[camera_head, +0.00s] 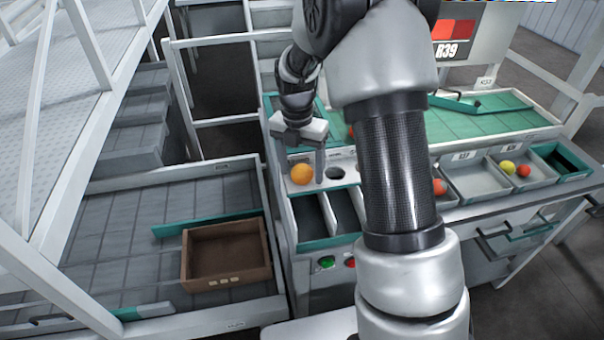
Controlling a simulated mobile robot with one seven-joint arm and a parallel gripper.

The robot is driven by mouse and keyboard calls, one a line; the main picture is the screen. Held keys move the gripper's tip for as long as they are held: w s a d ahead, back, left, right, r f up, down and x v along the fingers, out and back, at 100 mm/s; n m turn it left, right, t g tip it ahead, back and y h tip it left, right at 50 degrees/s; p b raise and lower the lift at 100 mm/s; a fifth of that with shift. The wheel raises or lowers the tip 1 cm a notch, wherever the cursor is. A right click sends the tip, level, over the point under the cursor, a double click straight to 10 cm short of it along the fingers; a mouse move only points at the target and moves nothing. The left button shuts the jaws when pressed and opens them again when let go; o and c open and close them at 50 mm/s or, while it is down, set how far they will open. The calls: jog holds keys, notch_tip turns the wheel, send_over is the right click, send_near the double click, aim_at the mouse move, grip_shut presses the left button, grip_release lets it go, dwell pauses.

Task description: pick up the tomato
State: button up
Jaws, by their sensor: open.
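An orange tomato (302,174) sits at the left end of the pale panel with round holes, on the near side of the sorting bench. My gripper (303,164) points down right at it, jaws open. One finger shows just to the right of the tomato; the other is hard to make out. I cannot tell whether either finger touches it. Other tomatoes are on the bench: a red one (440,187) beside my arm, and a yellow one (508,167) and a red one (524,170) in a right-hand bin. My arm hides the bench's middle.
Grey bins (472,178) line the bench's near edge; a green sorting surface (470,122) lies behind. Green and red buttons (326,262) are on the front. A brown crate (268,274) stands on the lower grey deck at left. White railings (178,85) and steps rise behind.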

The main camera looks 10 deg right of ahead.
jog(key=shift+c, duration=0.2)
jog(key=c, duration=0.8)
jog(key=shift+r, duration=0.1)
